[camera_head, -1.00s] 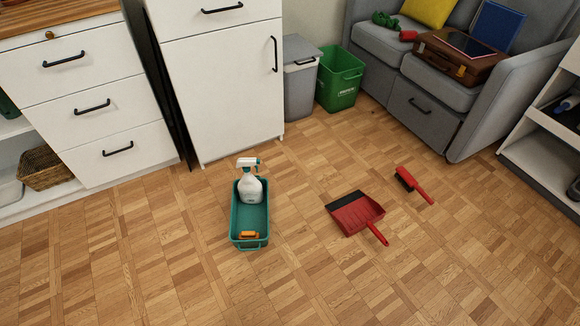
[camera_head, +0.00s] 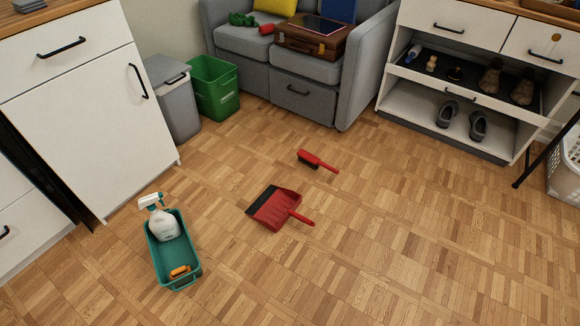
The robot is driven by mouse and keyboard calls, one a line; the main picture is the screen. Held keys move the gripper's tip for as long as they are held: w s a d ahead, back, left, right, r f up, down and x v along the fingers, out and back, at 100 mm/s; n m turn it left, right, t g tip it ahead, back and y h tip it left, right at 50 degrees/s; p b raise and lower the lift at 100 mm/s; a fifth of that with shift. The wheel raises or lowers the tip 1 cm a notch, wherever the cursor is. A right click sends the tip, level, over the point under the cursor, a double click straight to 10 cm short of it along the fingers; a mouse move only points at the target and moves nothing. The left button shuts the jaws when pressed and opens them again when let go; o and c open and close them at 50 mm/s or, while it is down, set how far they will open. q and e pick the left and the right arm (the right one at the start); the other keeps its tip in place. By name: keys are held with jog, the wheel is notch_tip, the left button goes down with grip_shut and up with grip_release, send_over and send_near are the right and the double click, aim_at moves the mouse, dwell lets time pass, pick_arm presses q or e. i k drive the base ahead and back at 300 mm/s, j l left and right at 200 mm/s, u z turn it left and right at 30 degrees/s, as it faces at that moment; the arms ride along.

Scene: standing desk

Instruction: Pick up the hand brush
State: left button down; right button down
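The hand brush (camera_head: 315,160) lies on the wooden floor near the middle of the view. It has a red handle pointing to the lower right and dark bristles at its left end. A red dustpan (camera_head: 278,208) with a black front edge lies just in front of it and a little to the left, apart from it. Neither of my grippers shows in the view.
A teal caddy (camera_head: 152,258) with a white spray bottle (camera_head: 162,222) stands on the floor at the lower left. A green bin (camera_head: 216,88), a grey bin (camera_head: 176,105), a grey sofa (camera_head: 300,92) and a white shoe cabinet (camera_head: 440,130) line the back. The floor at right front is clear.

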aim_at(302, 153)
jog(key=i+l+u, duration=0.4)
jog(key=i, duration=0.35)
jog(key=i+l+u, duration=0.45)
jog(key=i+l, duration=0.25)
jog(key=l, duration=0.15)
